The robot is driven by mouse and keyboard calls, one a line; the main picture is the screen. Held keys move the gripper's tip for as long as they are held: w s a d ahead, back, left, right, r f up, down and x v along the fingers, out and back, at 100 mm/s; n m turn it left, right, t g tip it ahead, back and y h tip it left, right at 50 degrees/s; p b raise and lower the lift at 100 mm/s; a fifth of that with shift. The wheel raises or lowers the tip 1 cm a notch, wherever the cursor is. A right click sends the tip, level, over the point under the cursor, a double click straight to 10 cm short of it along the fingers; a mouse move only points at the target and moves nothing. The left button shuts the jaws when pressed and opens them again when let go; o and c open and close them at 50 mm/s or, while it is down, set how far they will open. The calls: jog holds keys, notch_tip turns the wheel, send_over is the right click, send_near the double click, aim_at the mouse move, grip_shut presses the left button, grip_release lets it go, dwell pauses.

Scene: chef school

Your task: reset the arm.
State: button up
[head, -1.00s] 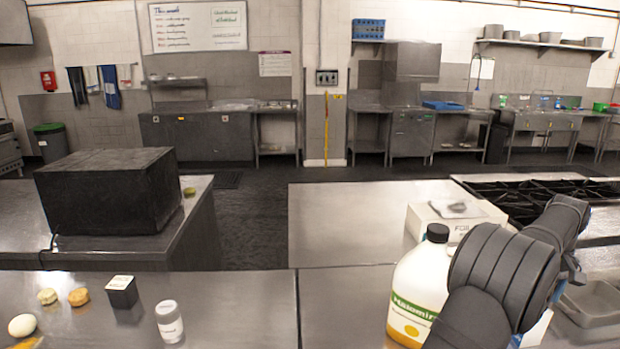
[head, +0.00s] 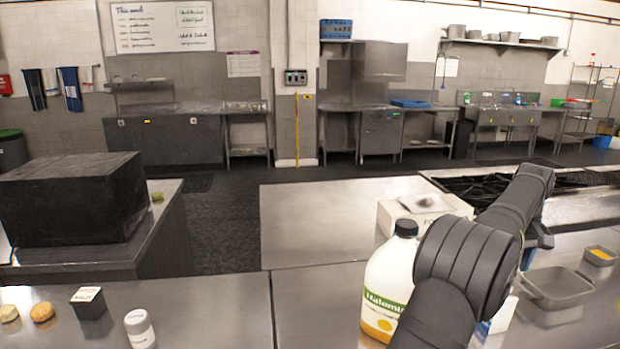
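My arm (head: 468,262) rises from the bottom right of the head view and reaches away over the steel counter. Its far end bends near the stove. I cannot see whether anything is held.
A white jug with a black cap (head: 388,285) stands just left of my arm, with a white box (head: 420,212) behind it. A grey tray (head: 558,287) lies right of the arm. A white jar (head: 139,328) and black box (head: 88,303) stand at left.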

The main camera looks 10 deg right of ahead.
notch_tip(320, 180, down, 7)
jog(key=shift+f, duration=0.1)
notch_tip(320, 180, up, 4)
jog(key=shift+f, duration=0.1)
jog(key=s+d+r, duration=0.1)
jog(key=s+r, duration=0.6)
jog(key=s, duration=0.5)
jog(key=w+a+n, duration=0.1)
jog(key=w+a, duration=0.4)
jog(key=w, duration=0.5)
jog(key=w+a+f+n, duration=0.1)
jog(key=w+a+n, duration=0.1)
jog(key=w+a, duration=0.55)
jog(key=w+a+n, duration=0.1)
jog(key=w+a, duration=0.2)
jog(key=w, duration=0.9)
jog(key=w+a+f+m, duration=0.1)
jog(key=w+a, duration=0.2)
jog(key=a, duration=2.3)
jog(key=shift+m, duration=0.4)
jog(key=shift+w, duration=0.15)
